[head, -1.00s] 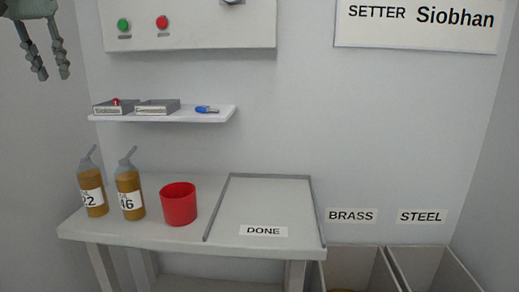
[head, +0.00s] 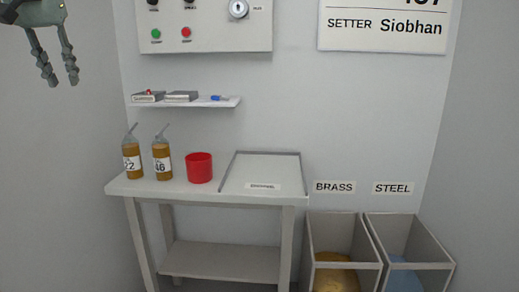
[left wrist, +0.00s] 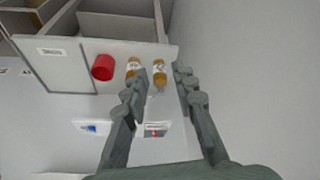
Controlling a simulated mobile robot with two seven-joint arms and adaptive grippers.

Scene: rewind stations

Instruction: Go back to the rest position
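My left gripper (head: 59,66) hangs at the top left of the head view, with its fingers pointing down. In the left wrist view its two fingers (left wrist: 157,88) are spread apart with nothing held between them. It is clear of the bench and of the wall shelf. My right gripper is in neither view.
A bench (head: 210,199) stands at the wall with two amber bottles (head: 132,160) (head: 161,158), a red cup (head: 199,168) and a framed tray area (head: 300,170). A shelf (head: 185,104) and control panel (head: 205,42) are above. Brass (head: 316,228) and steel bins (head: 420,252) stand right.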

